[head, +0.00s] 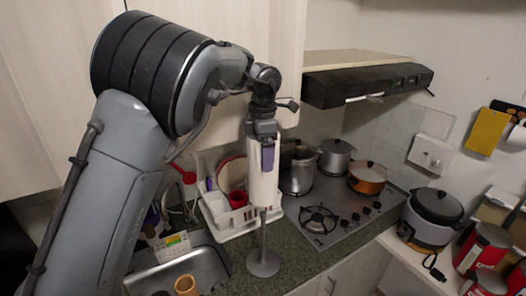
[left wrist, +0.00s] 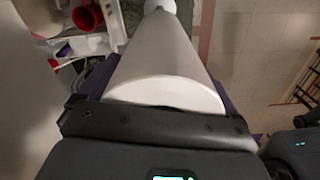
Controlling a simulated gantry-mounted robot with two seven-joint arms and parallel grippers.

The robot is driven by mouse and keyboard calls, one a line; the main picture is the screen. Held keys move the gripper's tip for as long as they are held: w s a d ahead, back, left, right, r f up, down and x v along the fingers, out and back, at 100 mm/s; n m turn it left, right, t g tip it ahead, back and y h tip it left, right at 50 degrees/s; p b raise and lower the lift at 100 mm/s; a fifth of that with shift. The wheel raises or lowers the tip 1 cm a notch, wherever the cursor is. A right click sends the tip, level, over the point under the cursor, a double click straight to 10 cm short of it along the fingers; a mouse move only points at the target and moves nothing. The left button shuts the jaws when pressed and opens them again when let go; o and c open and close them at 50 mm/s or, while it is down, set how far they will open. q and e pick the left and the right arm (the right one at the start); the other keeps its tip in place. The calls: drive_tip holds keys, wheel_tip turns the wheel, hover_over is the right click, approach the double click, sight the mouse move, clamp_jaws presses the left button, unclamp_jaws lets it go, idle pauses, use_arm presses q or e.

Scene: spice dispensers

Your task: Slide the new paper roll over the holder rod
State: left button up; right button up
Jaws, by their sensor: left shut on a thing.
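The white paper roll (head: 262,185) hangs upright in my left gripper (head: 265,145), which is shut on its upper part. In the left wrist view the roll (left wrist: 165,60) points away from the gripper, between its purple fingers. The holder's round grey base (head: 262,264) stands on the counter by the sink, and its thin rod (head: 263,230) shows below the roll's lower end, in line with it. The rod's upper part is hidden, so I cannot tell whether the roll is around it or in front of it. My right gripper is not in view.
A white dish rack (head: 222,222) with red cups stands behind the holder. The sink (head: 195,262) is to the left. A hob (head: 335,208) with pots is to the right, and a cooker (head: 432,215) stands beyond it. A black hood (head: 365,83) hangs above.

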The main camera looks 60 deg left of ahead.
use_arm(q)
wheel_tip(320, 180, down, 5)
drive_tip(key=shift+f+b, duration=0.1)
drive_tip(key=shift+b, duration=1.15)
